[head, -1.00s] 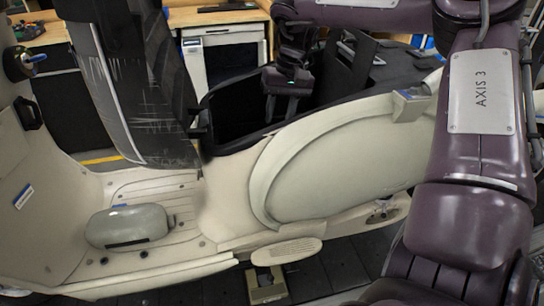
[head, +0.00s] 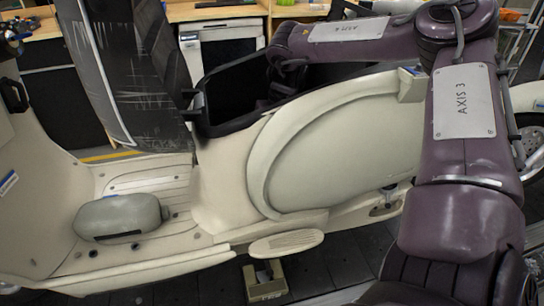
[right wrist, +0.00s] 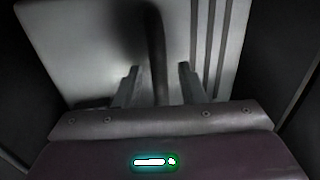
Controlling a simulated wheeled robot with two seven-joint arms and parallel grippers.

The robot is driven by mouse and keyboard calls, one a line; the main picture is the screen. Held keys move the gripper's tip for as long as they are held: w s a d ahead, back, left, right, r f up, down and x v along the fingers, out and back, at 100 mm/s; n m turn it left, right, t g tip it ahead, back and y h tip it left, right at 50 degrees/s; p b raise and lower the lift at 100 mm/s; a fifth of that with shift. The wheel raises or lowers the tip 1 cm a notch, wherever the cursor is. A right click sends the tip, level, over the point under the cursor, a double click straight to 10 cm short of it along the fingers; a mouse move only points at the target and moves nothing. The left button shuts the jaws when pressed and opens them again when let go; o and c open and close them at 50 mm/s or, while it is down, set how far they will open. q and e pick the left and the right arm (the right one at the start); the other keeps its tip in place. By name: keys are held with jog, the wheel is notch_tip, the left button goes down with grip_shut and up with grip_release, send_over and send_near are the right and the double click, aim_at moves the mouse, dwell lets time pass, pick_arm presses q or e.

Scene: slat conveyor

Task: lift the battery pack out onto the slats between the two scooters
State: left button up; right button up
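A cream scooter (head: 330,150) stands across the head view with its dark, scuffed seat (head: 125,70) raised. Its black-rimmed underseat opening (head: 222,92) is uncovered. My right arm reaches down into it, and its gripper is hidden there in the head view. In the right wrist view, a pale, ribbed battery pack (right wrist: 90,45) lies ahead with a dark upright handle (right wrist: 157,50). My right gripper (right wrist: 157,72) is open, with one finger on either side of the handle and visible gaps. My left gripper is not in view.
A grey rounded case (head: 122,217) lies on the scooter's footboard. A beige block (head: 265,282) stands on the dark slats (head: 335,262) below the scooter's side. Wooden benches and a white cabinet (head: 222,48) stand behind. Dark compartment walls flank the right gripper closely.

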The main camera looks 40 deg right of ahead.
jog(key=shift+c, duration=0.3)
grip_shut()
jog(key=shift+w, duration=0.15)
